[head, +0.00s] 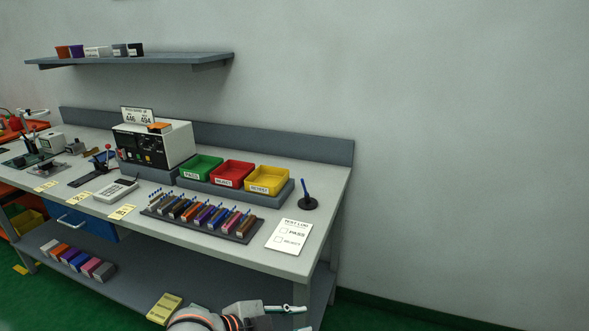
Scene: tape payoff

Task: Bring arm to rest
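One of my arms comes in at the bottom edge, left of the middle, and its gripper (286,309) points to the right. It looks like my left arm. The gripper is seen side-on in front of the bench's lower shelf, below the worktop, with no object visible in it. Its finger gap does not show clearly. My other gripper is not in view.
The workbench (312,232) holds a tester box (180,148), green (200,167), red (232,174) and yellow (267,180) trays, a rack of coloured pieces (200,214), a test card (289,237) and a pen stand (308,203). Floor to the right is clear.

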